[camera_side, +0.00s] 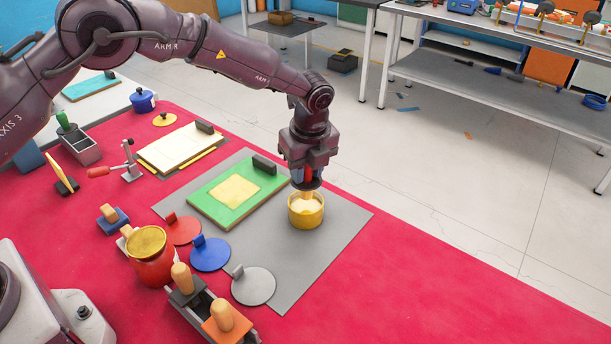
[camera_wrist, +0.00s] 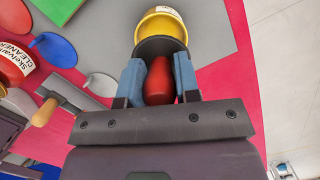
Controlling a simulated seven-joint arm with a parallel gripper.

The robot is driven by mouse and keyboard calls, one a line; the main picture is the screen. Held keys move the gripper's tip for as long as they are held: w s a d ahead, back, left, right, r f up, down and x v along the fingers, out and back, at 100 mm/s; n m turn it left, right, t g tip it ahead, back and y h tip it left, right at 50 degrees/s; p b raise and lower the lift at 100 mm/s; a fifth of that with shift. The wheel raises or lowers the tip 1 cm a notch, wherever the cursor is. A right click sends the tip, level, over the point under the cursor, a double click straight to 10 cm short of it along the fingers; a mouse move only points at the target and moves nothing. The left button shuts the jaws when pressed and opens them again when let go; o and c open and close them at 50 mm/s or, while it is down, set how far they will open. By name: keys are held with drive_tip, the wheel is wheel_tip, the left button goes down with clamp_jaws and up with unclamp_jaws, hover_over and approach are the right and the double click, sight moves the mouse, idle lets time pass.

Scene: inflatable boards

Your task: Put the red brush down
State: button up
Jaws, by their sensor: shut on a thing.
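My gripper (camera_wrist: 159,85) is shut on the red brush (camera_wrist: 159,80), with its red handle between the two blue-grey fingers. A dark round part of the brush shows beyond the handle in the wrist view. In the side view my gripper (camera_side: 306,180) points down right above a yellow pot (camera_side: 306,218) on the grey mat (camera_side: 345,212). The pale lower end of the brush is at the pot's mouth and seems to be inside it; its tip is hidden. The pot also shows in the wrist view (camera_wrist: 160,24), just past the brush.
A green board (camera_side: 200,203) with a yellow patch lies left of the pot, with a dark block at its far edge. Red, blue and grey discs (camera_side: 254,286) lie in front. A red cleaner can (camera_side: 150,262) stands front left. The mat's right part is clear.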

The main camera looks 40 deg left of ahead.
drive_tip(key=shift+f, duration=1.05)
drive_tip(key=shift+f, duration=0.2)
drive_tip(key=o, duration=0.9)
drive_tip(key=shift+r, duration=0.1)
